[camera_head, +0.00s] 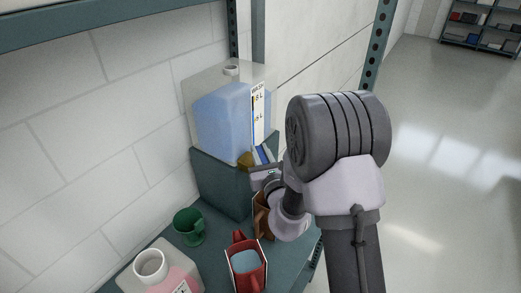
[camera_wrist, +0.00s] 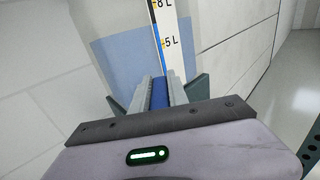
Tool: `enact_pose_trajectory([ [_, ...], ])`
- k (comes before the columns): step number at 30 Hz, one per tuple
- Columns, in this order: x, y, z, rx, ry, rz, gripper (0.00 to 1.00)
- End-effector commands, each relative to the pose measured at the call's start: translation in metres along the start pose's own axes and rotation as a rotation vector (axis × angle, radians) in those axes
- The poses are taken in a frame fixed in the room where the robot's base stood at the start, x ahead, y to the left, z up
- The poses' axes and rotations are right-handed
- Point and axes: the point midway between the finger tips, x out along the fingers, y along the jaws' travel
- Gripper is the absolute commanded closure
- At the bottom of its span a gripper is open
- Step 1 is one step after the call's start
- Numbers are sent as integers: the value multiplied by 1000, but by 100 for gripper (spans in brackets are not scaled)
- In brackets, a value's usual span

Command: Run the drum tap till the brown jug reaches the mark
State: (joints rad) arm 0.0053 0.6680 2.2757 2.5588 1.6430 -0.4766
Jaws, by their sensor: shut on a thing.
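The drum (camera_head: 222,118) is a clear box with blue liquid filling most of it. Its white scale strip (camera_head: 257,112) also shows in the wrist view (camera_wrist: 168,25), with 8 L and 5 L marks. A brass-coloured tap (camera_head: 245,160) is low on its front. My gripper (camera_wrist: 160,92) is shut on the blue tap handle (camera_wrist: 159,93), whose blue also shows in the head view (camera_head: 264,153). The brown jug (camera_head: 261,218) stands below, largely hidden by my arm. Its mark, its liquid level and any stream from the tap cannot be seen.
The drum rests on a dark teal stand (camera_head: 217,185) on the teal shelf (camera_head: 216,250). A red jug (camera_head: 248,280) holding bluish liquid, a green mug (camera_head: 188,229) and a container of pink liquid (camera_head: 162,277) stand nearby. A white wall is behind; open floor (camera_head: 440,150) lies right.

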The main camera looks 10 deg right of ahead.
Motion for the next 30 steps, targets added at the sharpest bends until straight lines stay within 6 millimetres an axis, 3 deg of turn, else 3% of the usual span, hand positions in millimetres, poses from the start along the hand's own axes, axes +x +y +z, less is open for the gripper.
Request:
enact_pose_trajectory([
  [12,0,2,0,-1,4,-162,100],
  [28,0,1,-1,1,1,-184,100],
  [29,0,1,-1,1,1,-184,74],
  [30,0,1,-1,1,1,-184,66],
])
